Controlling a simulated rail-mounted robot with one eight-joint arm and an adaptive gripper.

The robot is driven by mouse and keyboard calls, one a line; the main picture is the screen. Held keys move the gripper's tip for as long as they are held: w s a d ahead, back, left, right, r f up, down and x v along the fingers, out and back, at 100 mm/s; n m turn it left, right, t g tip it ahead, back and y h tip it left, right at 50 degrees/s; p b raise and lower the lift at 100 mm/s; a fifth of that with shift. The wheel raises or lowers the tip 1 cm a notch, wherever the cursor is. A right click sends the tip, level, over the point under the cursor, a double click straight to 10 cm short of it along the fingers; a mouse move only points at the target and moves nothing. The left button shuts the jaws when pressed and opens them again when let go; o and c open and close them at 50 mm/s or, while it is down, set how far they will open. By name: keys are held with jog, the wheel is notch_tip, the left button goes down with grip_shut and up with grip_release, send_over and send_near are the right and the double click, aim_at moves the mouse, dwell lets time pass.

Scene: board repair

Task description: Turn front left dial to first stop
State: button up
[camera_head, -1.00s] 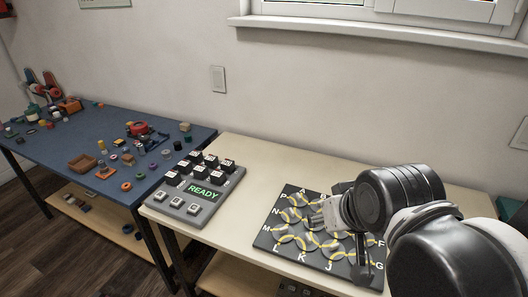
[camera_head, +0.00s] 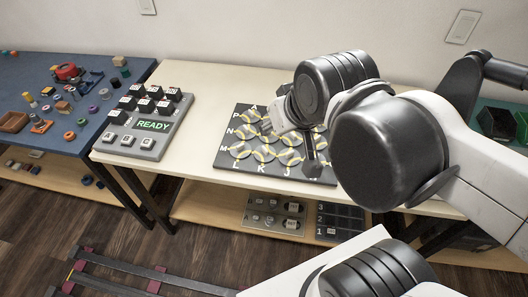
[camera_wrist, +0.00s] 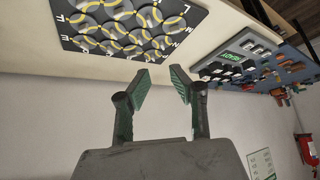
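The black board (camera_head: 228,158) lies on the cream table, with several round grey discs bearing yellow curved lines and white letters along its edges. The front left disc (camera_head: 240,149) shows near the letters M and L. I cannot tell its exact turn angle. My gripper (camera_head: 281,118) is above the board's back and right part and hides some discs. In the wrist view my gripper (camera_wrist: 161,76) has its two fingers apart with nothing between them. The board (camera_wrist: 72,43) also shows there, beyond the fingertips and not touched.
A grey console (camera_head: 110,138) with a green READY display and several keys stands left of the board. A blue table (camera_head: 85,65) with small parts is farther left. The lower shelf (camera_head: 200,195) holds two panels. Bare tabletop lies between console and board.

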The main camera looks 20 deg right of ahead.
jog(key=shift+w+r, duration=0.1)
jog(key=shift+w, duration=0.2)
jog(key=shift+c, duration=0.2)
jog(key=n+g+p, duration=0.2)
jog(key=g, duration=0.5)
send_over(264, 147)
notch_tip(264, 147, down, 6)
jog(key=r, duration=0.1)
notch_tip(264, 147, down, 14)
jog(key=b, duration=0.3)
jog(key=shift+f, duration=0.25)
grip_shut()
